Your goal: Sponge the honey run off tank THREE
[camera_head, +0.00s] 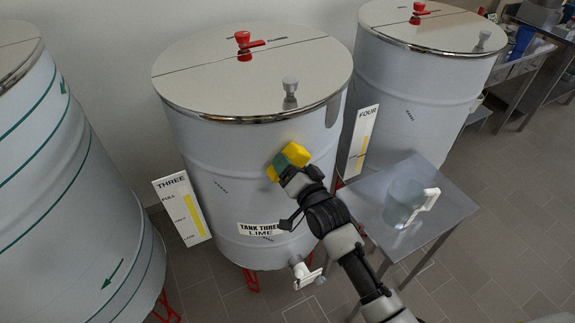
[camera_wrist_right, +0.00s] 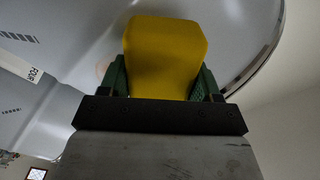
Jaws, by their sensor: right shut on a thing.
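Tank THREE (camera_head: 215,150) is a large pale grey drum with a shiny lid, labelled "TANK THREE LIME" (camera_head: 260,229). My right gripper (camera_head: 284,162) is shut on a yellow sponge (camera_head: 296,153) at the tank's front wall, below the rim on the right side. In the right wrist view the sponge (camera_wrist_right: 165,55) stands up between the green fingers, with the tank wall behind it. I cannot tell whether the sponge touches the wall. A faint tan patch (camera_wrist_right: 102,69) shows beside the sponge in that view; it may be honey. No honey run shows clearly in the head view. My left gripper is out of view.
A white tap (camera_head: 305,273) sticks out low on tank THREE. A metal side table (camera_head: 447,208) holds a clear jug (camera_head: 404,203). Gauge boards THREE (camera_head: 181,207) and FOUR (camera_head: 361,145) stand beside the tanks. Tank FOUR (camera_head: 415,90) is at right, another tank (camera_head: 65,190) at left.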

